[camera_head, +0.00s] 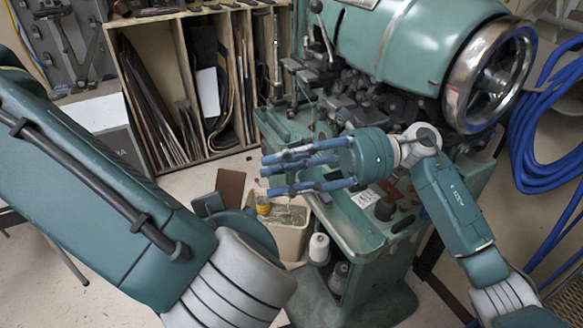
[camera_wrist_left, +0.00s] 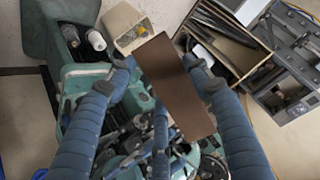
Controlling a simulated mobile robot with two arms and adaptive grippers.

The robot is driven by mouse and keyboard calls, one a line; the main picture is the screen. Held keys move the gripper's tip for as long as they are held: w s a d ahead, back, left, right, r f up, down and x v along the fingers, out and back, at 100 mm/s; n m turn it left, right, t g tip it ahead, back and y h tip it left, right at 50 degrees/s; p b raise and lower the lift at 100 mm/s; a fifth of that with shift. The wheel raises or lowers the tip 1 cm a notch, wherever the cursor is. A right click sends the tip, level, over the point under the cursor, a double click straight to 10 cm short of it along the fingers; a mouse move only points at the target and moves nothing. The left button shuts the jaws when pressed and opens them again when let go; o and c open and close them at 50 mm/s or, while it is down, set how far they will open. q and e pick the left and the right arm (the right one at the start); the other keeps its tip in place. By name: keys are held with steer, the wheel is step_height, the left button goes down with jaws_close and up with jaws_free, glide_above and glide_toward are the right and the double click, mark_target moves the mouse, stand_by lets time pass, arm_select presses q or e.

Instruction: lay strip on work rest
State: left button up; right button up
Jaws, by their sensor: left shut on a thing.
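The brown strip (camera_head: 230,184) shows in the head view just beyond my left forearm. In the left wrist view the flat brown strip (camera_wrist_left: 172,88) lies slanted between the fingers of my left gripper (camera_wrist_left: 165,85), which is shut on it. In the head view my left arm hides most of that gripper. My right gripper (camera_head: 272,170) is in front of the green stitching machine (camera_head: 400,35), its fingers pointing left, spread and empty. The work rest cannot be clearly picked out among the machine's metal parts (camera_head: 345,100).
A wooden rack (camera_head: 150,85) with upright sheets stands behind. A beige bin (camera_head: 293,238) and white thread spool (camera_head: 319,248) are at the machine's front. A handwheel (camera_head: 490,75) and blue hose (camera_head: 545,120) are at right. Floor shows between rack and bin.

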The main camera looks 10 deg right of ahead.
mark_target(219, 179)
steer(key=a, duration=0.3)
steer(key=s+a, duration=0.1)
steer(key=a, duration=0.6)
steer(key=shift+s, duration=0.35)
steer(key=shift+d, duration=0.1)
steer(key=shift+w, duration=0.1)
jaws_close()
arm_select(q)
steer(key=o, duration=1.2)
